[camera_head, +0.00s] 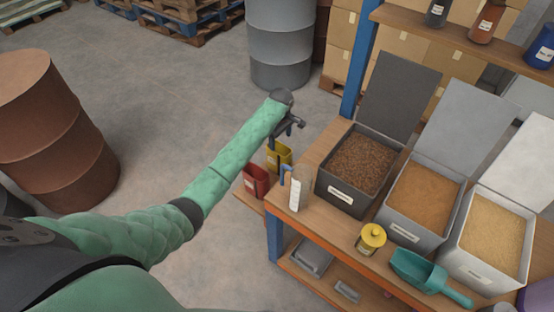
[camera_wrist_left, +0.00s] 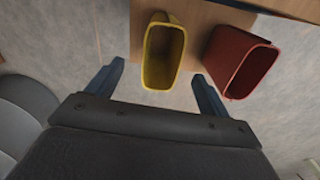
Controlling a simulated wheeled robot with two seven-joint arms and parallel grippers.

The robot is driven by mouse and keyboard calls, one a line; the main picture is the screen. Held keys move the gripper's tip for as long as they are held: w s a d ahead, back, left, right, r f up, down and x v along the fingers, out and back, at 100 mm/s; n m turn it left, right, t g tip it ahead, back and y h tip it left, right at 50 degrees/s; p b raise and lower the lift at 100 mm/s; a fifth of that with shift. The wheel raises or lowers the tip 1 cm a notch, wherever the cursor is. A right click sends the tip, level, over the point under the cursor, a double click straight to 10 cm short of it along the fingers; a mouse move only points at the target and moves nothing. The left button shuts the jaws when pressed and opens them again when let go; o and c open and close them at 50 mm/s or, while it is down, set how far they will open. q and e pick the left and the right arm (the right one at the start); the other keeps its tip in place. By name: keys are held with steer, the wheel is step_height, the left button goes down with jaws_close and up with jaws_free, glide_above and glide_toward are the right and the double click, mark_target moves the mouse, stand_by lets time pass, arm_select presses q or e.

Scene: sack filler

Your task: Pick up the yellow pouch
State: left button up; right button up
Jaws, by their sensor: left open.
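The yellow pouch (camera_head: 279,157) is an open-topped container on a low wooden ledge at the left end of the workbench. It also shows in the left wrist view (camera_wrist_left: 163,56), its open mouth facing the camera. My left gripper (camera_head: 286,132) is at the pouch, just above it in the head view. In the left wrist view the two fingers of my left gripper (camera_wrist_left: 158,72) are spread wide, one to each side of the pouch's near end. They look apart from its walls, and nothing is held. My right gripper is out of view.
A red pouch (camera_head: 255,181) stands close beside the yellow one; the right finger is near it in the wrist view (camera_wrist_left: 240,60). Bins of grain (camera_head: 358,161) stand to the right. Open floor lies left.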

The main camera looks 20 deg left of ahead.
arm_select(q)
steer(key=p, duration=0.3)
glide_above(279, 151)
steer(key=s, duration=0.3)
steer(key=shift+n, duration=0.4)
steer(key=f, duration=0.4)
steer(key=d+f, duration=0.1)
steer(key=f, duration=0.2)
steer(key=shift+a+f, duration=0.1)
steer(key=shift+f, duration=0.45)
arm_select(e)
steer(key=s+d+f, duration=0.2)
steer(key=s+f, duration=0.1)
steer(key=f, duration=0.2)
steer(key=shift+d+f, duration=0.35)
steer(key=shift+f, duration=0.05)
arm_select(q)
steer(key=shift+c, duration=0.4)
steer(key=c, duration=1.2)
arm_select(e)
steer(key=shift+d, duration=0.1)
